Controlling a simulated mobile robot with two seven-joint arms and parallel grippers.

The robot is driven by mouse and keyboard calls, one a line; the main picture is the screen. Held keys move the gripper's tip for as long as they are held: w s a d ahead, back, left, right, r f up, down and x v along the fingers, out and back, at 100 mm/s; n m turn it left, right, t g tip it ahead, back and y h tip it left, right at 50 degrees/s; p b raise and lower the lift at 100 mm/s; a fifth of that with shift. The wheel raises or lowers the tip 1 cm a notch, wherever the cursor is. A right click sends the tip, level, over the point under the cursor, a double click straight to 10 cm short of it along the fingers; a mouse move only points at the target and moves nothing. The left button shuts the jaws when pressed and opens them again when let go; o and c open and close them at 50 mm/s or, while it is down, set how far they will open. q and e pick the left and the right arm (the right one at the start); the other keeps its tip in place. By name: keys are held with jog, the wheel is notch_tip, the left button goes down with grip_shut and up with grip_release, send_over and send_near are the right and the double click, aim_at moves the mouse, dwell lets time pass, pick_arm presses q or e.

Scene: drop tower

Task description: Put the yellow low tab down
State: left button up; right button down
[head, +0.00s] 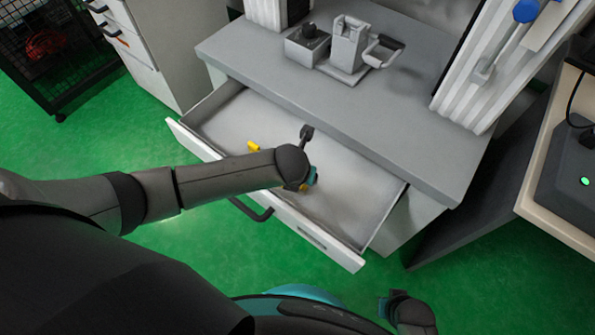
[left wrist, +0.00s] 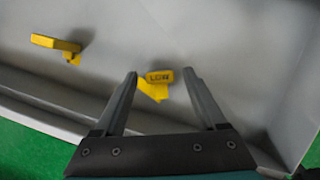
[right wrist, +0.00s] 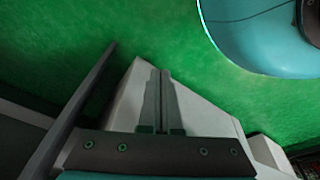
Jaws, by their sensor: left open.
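The yellow low tab (left wrist: 154,90), marked "LOW", shows in the left wrist view between the fingertips of my left gripper (left wrist: 160,75). The gripper is open, with a gap on each side of the tab. The tab appears to be on the drawer floor; I cannot tell its exact height. In the head view my left forearm reaches over the open drawer (head: 345,190) and hides most of the gripper and tab. My right gripper (right wrist: 158,72) has its fingers together with nothing seen between them, outside the drawer.
A second yellow tab (left wrist: 55,42) lies in the drawer to the left, also visible in the head view (head: 254,146). A grey fixture (head: 348,50) stands on the worktop (head: 400,110) above. The drawer's front wall (head: 325,244) is near my arm. Much of the drawer floor is clear.

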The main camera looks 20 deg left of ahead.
pick_arm(q)
jog(key=shift+s+r, duration=0.1)
jog(key=shift+r, duration=0.2)
jog(key=shift+s+r+p, duration=0.3)
jog(key=shift+r+p, duration=0.25)
jog(key=shift+r, duration=0.1)
jog(key=p+v, duration=0.2)
jog(key=v, duration=0.1)
notch_tip(320, 180, up, 6)
jog(key=p, duration=0.3)
send_over(298, 196)
jog(key=s, duration=0.2)
jog(key=shift+s, duration=0.3)
pick_arm(e)
jog(key=s+d+f, duration=0.3)
jog(key=s+d, duration=0.2)
jog(key=s, duration=0.4)
jog(key=shift+s+d+f+h, duration=0.2)
jog(key=shift+s+f+h, duration=0.05)
jog(key=shift+h, duration=0.05)
pick_arm(q)
jog(key=shift+d, duration=0.1)
